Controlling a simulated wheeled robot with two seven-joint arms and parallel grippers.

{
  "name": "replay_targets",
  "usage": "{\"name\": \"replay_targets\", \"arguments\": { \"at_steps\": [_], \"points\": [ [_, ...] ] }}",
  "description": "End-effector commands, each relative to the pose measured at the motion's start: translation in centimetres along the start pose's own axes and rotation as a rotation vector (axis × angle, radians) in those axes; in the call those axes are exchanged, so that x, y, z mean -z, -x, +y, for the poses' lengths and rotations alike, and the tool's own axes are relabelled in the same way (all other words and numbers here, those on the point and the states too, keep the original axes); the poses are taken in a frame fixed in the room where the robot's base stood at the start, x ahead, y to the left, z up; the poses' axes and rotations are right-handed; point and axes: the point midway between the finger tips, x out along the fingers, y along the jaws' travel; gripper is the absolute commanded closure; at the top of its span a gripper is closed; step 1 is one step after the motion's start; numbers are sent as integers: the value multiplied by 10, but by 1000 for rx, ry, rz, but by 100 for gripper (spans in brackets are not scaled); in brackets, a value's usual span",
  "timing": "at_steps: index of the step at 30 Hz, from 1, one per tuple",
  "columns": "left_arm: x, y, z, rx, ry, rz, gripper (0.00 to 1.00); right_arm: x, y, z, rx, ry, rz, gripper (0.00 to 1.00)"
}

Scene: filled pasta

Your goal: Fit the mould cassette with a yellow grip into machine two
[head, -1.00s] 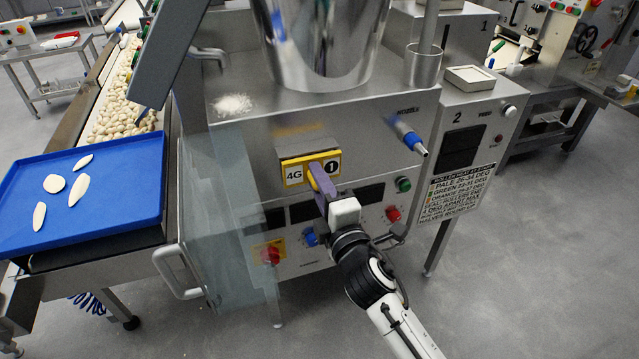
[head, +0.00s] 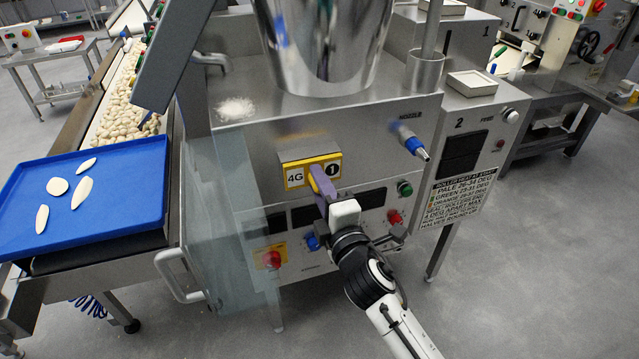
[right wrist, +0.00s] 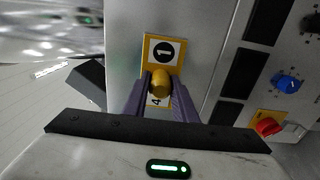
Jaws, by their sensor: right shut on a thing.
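The mould cassette (head: 297,176) shows as a yellow-edged face marked "4G" and "1" at the front of machine two (head: 262,150). In the right wrist view the cassette's face (right wrist: 163,50) lies just ahead of the fingers. My right gripper (head: 318,180) is shut on the cassette's yellow grip, which shows as a rounded knob (right wrist: 160,84) between the purple fingers in the right wrist view. The cassette sits at a slot in the machine's front panel; how deep it goes is hidden. My left gripper is not in view.
A clear guard with a handle (head: 180,277) stands left of the cassette. Knobs and buttons lie below. A blue tray (head: 110,222) with pasta pieces is at left.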

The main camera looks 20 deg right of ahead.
Motion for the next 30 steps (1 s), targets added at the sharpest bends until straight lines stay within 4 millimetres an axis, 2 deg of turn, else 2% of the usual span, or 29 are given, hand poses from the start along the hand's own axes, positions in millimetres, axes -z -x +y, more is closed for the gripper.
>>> {"name": "replay_targets", "arguments": {
  "at_steps": [5, 6, 9, 20, 21, 22, 30],
  "points": [
    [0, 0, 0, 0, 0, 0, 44, 0, -2, 4, -9, -1, 1, 98],
    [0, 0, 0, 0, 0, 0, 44, 0, -2, 5, -9, -1, 1, 72],
    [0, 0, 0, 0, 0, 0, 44, 0, -2, 4, -8, -1, 1, 55],
    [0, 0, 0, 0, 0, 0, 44, 0, -1, 1, -3, 0, 0, 53],
    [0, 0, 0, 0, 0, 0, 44, 0, 0, -1, 3, 0, -1, 47],
    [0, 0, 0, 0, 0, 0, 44, 0, 0, -1, 3, 0, -1, 44],
    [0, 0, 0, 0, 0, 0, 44, 0, -1, 0, 0, 0, 0, 44]
  ]
}}
